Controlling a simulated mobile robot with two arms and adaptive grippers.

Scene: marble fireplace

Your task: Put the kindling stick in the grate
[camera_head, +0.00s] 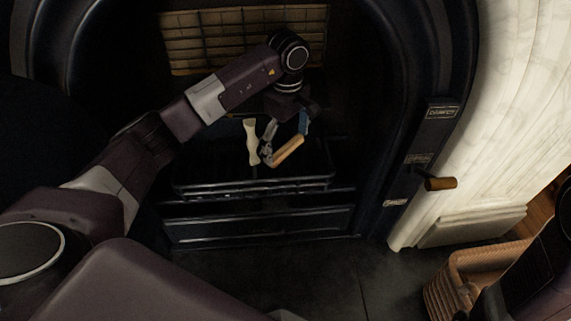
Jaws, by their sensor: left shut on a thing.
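My left gripper (283,150) reaches into the dark fireplace opening and points down. It is shut on the tan kindling stick (289,149), which tilts up to the right. The stick is over the black grate (250,186) in the head view. Whether it touches the grate is too dark to tell. A pale piece (251,142), narrow in its middle, stands upright just left of the gripper, over the grate. The jaws of my right gripper do not show.
Dark fireplace walls and a brick back (200,50) surround my left arm. A wooden handle (440,183) sticks out of the frame at the right. A wicker basket (432,297) stands at the lower right, beside my right arm. The dark hearth (330,275) in front is clear.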

